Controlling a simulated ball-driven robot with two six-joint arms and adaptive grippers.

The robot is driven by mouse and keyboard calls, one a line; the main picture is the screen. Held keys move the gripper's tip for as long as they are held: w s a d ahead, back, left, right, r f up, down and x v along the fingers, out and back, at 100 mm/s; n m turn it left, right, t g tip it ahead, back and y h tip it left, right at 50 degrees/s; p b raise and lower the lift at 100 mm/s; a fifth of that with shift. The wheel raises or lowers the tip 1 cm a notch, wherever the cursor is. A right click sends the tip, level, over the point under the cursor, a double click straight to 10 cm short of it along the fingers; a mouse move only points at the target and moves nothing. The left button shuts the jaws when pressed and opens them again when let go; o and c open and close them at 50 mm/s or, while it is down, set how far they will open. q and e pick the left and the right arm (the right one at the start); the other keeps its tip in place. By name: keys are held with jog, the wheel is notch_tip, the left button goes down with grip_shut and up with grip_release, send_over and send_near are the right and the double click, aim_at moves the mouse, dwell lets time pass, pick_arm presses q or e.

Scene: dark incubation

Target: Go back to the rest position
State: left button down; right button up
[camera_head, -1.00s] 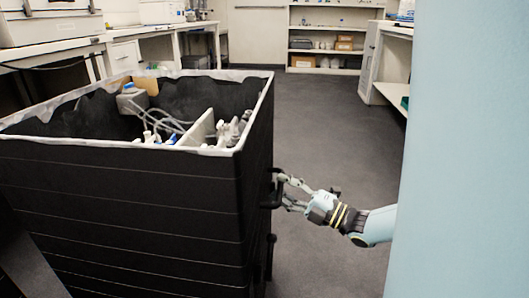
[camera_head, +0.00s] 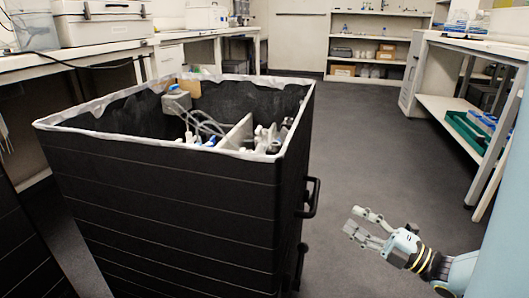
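My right gripper (camera_head: 361,229) is at the lower right in the head view. Its fingers are apart and hold nothing. It is clear of the black handle (camera_head: 312,197) on the right side of a tall black bin (camera_head: 180,200), with floor showing between them. The bin has a whitish lined rim and holds tubing, a pale divider and small lab items. My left gripper is not in view.
Benches with lab equipment (camera_head: 105,22) run along the left. A bench with a green tray (camera_head: 468,132) on its lower shelf stands at the right. A shelf unit with boxes (camera_head: 385,52) is at the back. The dark floor (camera_head: 365,130) between is open.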

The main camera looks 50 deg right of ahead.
jog(key=shift+r, duration=0.1)
